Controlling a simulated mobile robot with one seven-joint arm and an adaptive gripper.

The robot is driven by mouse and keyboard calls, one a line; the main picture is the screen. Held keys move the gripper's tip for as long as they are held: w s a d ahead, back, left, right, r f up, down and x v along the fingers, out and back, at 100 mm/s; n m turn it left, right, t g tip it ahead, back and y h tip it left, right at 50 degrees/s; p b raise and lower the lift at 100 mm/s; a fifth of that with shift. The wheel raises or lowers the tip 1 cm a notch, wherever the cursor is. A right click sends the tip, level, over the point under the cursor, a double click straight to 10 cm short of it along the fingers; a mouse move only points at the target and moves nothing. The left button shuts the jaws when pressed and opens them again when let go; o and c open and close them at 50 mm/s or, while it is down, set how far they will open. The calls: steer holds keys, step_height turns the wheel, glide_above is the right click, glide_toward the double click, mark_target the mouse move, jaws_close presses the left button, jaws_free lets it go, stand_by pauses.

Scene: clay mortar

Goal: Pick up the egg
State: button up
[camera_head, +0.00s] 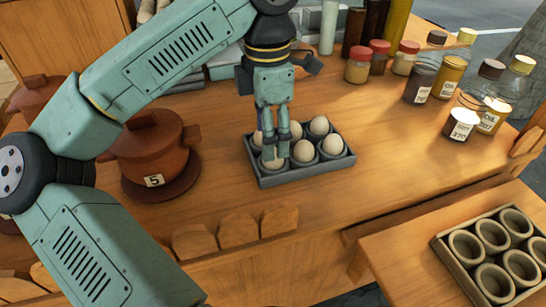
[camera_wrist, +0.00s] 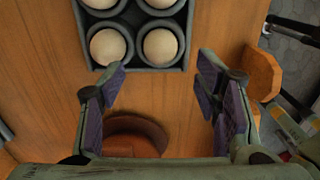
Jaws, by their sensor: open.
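Several pale eggs sit in the cups of a dark grey tray (camera_head: 308,174) on the wooden counter. One egg (camera_head: 333,145) is at the tray's right front, another (camera_head: 320,125) behind it, and a third (camera_head: 304,151) in the front middle. My gripper (camera_head: 277,158) points down over the left part of the tray and partly hides the eggs there. In the wrist view my gripper (camera_wrist: 163,73) has its fingers wide apart with nothing between them. Two near eggs, left (camera_wrist: 108,46) and right (camera_wrist: 160,46), lie just beyond the fingertips.
A brown lidded pot (camera_head: 153,146) marked 5 stands left of the tray. Jars with red lids (camera_head: 358,66) and labelled bottles (camera_head: 450,77) stand at the back right. A crate of clay cups (camera_head: 449,262) is at lower right. The counter right of the tray is clear.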

steer(key=f, duration=0.3)
steer(key=f+p, duration=0.1)
steer(key=f, duration=0.1)
steer(key=shift+w+d, duration=0.1)
steer(key=shift+d, duration=0.25)
steer(key=shift+c, duration=0.3)
steer(key=c, duration=0.7)
